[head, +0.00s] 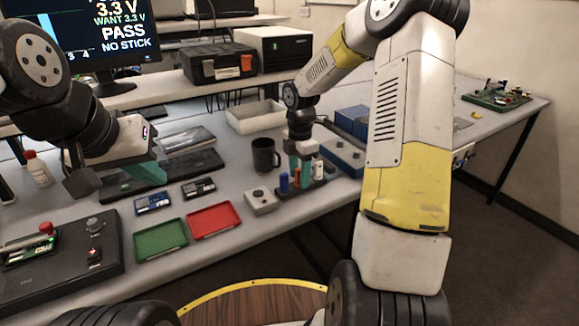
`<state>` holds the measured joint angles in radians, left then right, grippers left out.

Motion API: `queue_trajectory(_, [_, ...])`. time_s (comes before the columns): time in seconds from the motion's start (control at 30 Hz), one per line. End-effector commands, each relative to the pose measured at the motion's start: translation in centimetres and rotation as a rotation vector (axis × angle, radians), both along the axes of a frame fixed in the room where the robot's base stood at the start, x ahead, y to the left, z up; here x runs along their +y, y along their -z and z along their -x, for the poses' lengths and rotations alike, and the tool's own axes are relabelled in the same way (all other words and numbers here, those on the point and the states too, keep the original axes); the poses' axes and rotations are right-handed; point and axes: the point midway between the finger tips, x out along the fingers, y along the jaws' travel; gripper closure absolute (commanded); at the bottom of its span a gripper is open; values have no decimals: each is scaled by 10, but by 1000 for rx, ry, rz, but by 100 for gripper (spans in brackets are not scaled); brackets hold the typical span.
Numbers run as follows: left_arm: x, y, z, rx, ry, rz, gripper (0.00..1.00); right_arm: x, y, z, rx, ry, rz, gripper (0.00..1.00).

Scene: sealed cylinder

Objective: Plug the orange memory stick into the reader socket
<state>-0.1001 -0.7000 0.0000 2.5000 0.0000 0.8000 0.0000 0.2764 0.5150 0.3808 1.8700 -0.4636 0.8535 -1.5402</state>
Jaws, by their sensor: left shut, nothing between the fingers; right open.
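A dark rack (300,195) on the table holds several small upright sticks, a blue one (284,182) at its left and a pale one (317,169) at its right. A small orange stick (297,178) shows between them, partly hidden by my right gripper (301,172). The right gripper points down over the rack, its teal fingers open around or close beside the orange stick; I cannot tell which. My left gripper (148,172) is shut and empty above the table's left part. A small grey box (262,201) with a round top feature stands left of the rack; I cannot tell whether it is the reader socket.
A green tray (160,240) and a red tray (213,220) lie at the front. A black mug (265,154) stands behind the grey box. A black control box (75,262) is at left. The monitor (95,30) reads "PASS" and "NO STICK".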

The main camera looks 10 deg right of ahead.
Motion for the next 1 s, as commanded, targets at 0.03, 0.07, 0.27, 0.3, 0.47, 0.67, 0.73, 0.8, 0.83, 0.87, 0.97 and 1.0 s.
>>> queue_trajectory(0.03, [0,0,0,0,0,0,100,0,0,0,0,0,0,55])
queue_trajectory(0.07, [0,0,0,0,0,0,100,0,0,0,0,0,0,55])
queue_trajectory(0.27, [0,0,0,0,0,0,100,0,0,0,0,0,0,55])
queue_trajectory(0.3, [0,0,0,0,0,0,100,0,0,0,0,0,0,55])
queue_trajectory(0.47, [0,0,0,0,0,0,100,0,0,0,0,0,0,74])
queue_trajectory(0.67, [0,0,0,0,0,0,100,0,0,0,0,0,0,100])
queue_trajectory(0.73, [0,0,0,0,0,0,100,0,0,0,0,0,0,100])
queue_trajectory(0.8, [0,0,0,0,0,0,100,0,0,0,0,0,0,100])
queue_trajectory(0.83, [0,0,0,0,0,0,100,0,0,0,0,0,0,100])
queue_trajectory(0.87, [0,0,0,0,0,0,100,0,0,0,0,0,0,100])
queue_trajectory(0.97, [0,0,0,0,0,0,100,0,0,0,0,0,0,100])
queue_trajectory(1.0, [0,0,0,0,0,0,100,0,0,0,0,0,0,100])
